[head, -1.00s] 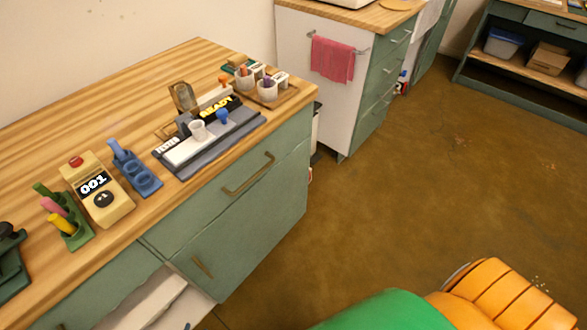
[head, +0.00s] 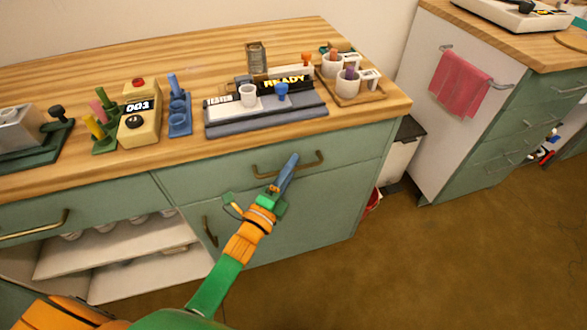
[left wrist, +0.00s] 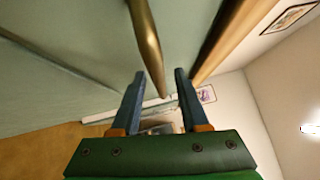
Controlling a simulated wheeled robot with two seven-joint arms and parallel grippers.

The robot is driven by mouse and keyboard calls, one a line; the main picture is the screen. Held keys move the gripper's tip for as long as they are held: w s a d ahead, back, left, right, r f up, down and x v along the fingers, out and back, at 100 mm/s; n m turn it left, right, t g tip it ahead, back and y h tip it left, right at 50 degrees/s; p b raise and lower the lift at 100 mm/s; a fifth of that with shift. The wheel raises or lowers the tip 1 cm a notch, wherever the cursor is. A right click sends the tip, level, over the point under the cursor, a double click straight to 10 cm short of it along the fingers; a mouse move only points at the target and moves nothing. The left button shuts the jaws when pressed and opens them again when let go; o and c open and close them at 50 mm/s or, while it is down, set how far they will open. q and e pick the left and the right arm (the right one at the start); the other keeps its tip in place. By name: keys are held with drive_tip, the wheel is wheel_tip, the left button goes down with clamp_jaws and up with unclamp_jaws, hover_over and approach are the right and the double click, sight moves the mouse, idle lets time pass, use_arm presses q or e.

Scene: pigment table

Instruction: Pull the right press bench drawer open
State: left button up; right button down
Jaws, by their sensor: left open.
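The right press bench drawer (head: 220,178) is a green front under the wooden top, and it looks shut. Its brass bar handle (head: 318,159) runs across the front. My left gripper (head: 289,166) is at the middle of this handle, its blue fingers covering part of it. In the left wrist view the fingers of my left gripper (left wrist: 159,76) are open, and the brass handle (left wrist: 148,45) runs between them with gaps on both sides. I cannot tell whether a finger touches it. My right gripper is not in view.
Below are a cupboard door with a brass handle (head: 209,232) and an open shelf (head: 140,275) at left. On top stand a grey tester tray (head: 265,120), a beige counter (head: 139,125) and a wooden tray with cups (head: 362,97). The floor (head: 450,260) in front is clear.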

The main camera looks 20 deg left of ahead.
use_arm(q)
clamp_jaws()
idle(1.4)
